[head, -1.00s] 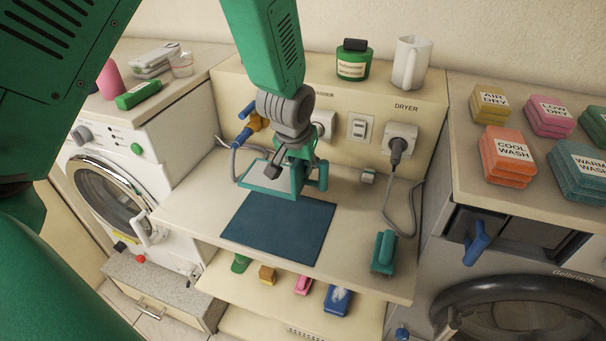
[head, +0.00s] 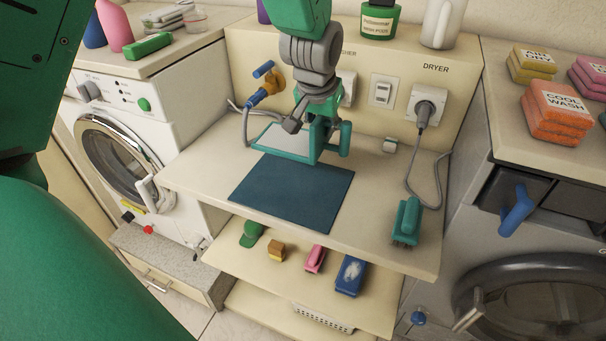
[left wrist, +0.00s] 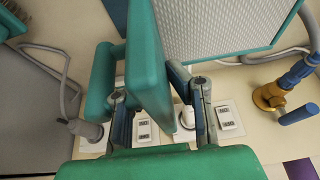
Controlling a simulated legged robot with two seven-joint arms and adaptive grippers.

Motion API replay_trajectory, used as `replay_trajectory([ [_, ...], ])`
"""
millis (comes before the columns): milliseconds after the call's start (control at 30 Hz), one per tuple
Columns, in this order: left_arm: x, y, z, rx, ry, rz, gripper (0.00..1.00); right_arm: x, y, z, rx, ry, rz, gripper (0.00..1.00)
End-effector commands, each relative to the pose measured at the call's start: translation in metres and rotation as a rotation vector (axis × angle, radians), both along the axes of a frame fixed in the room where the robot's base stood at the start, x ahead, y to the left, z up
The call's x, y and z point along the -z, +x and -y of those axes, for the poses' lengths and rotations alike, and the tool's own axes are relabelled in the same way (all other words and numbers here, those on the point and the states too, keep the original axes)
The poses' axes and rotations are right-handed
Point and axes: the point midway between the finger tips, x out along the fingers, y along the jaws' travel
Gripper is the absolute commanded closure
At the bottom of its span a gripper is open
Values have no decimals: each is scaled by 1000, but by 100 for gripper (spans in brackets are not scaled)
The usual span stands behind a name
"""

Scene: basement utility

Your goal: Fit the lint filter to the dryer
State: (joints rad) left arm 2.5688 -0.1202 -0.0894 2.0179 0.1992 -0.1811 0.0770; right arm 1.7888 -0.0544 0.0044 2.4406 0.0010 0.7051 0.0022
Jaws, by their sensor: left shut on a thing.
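The lint filter (head: 268,139) has a teal frame and a pale grey mesh panel. In the head view my left gripper (head: 314,112) is shut on it, above the back edge of a dark blue mat. In the left wrist view the fingers (left wrist: 160,120) are around a teal bar of the frame, and the mesh (left wrist: 215,28) shows at the top. Whether the filter touches the worktop, I cannot tell. The grey machine (head: 480,235) at the right, apparently the dryer, has a dark opening near its top with a blue handle (head: 517,210) in front. My right gripper is not in view.
The mat (head: 290,195) lies on the worktop; a teal brush (head: 407,222) and a plugged-in cord (head: 412,175) are to its right. A blue-handled brass valve (head: 264,86) is behind. A white washer (head: 125,130) stands left. Small items lie on the shelf below.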

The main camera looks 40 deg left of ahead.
Motion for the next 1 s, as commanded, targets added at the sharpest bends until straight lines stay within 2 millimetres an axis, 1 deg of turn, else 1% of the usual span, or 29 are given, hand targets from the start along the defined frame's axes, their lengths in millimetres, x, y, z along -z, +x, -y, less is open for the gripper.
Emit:
replay_trajectory([
  [33, 13, -1, -1, -2, -2, -6, 100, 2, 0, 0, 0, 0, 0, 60],
  [100, 26, -1, -2, -2, -2, -7, 100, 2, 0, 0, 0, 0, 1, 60],
  [200, 42, -1, -1, -2, -2, -5, 100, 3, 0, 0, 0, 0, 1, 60],
  [433, 59, -1, 0, -1, 1, -3, 100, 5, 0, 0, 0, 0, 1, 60],
  [600, 84, -1, 1, 0, 1, -3, 100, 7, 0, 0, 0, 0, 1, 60],
  [700, 89, -1, 0, 0, 0, -2, 100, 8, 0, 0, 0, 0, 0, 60],
  [967, 90, -1, -1, -1, -1, -1, 100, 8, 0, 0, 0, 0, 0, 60],
  [1000, 91, -1, -1, -1, -1, -2, 80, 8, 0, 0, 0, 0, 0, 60],
])
